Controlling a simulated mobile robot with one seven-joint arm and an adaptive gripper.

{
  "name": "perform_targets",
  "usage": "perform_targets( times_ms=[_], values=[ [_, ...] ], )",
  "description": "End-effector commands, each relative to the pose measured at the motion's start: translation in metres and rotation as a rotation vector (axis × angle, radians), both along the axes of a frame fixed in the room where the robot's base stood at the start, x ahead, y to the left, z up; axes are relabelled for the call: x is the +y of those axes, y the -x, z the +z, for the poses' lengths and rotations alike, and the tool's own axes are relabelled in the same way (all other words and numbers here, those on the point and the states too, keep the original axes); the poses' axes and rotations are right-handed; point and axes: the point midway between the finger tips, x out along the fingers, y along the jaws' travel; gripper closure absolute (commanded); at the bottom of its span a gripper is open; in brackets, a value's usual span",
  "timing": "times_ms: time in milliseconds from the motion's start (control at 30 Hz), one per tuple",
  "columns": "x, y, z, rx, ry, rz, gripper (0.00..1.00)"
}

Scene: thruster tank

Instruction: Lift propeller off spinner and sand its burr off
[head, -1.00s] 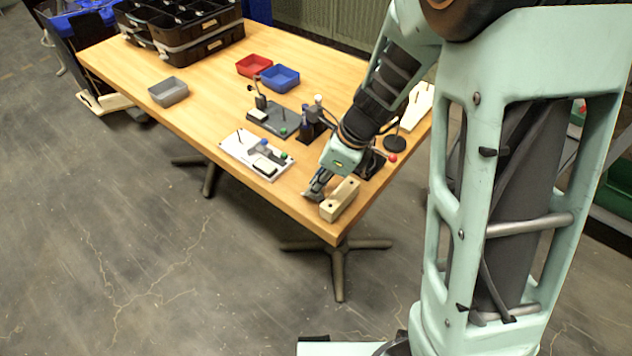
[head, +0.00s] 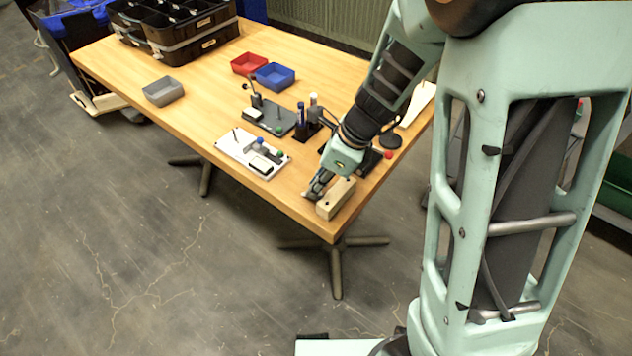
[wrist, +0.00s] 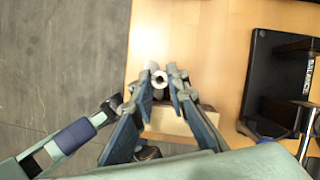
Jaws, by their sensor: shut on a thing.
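My gripper (head: 317,190) is low over the near corner of the table, beside a pale wooden block (head: 336,198). In the wrist view its fingers (wrist: 161,80) are closed around a small grey-white piece with a dark round hole (wrist: 158,78). This looks like the propeller's hub. The fingers hide much of it, and I cannot make out a burr. The block (wrist: 180,122) shows behind and below the fingers, close to the held piece; I cannot tell whether they touch. I cannot single out the spinner with certainty.
A black plate with white lettering (wrist: 275,75) lies right of my gripper in the wrist view. A white board (head: 245,158), a grey fixture (head: 272,122), a red bin (head: 248,64), a blue bin (head: 273,76) and a grey bin (head: 163,92) stand on the table. The table edge is close.

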Motion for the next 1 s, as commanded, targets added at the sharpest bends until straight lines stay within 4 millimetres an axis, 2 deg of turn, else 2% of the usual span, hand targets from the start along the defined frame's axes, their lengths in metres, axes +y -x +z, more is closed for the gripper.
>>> perform_targets(
  times_ms=[1000],
  values=[
    [-0.015,-0.017,0.000,0.001,0.002,-0.001,1.00]
  ],
)
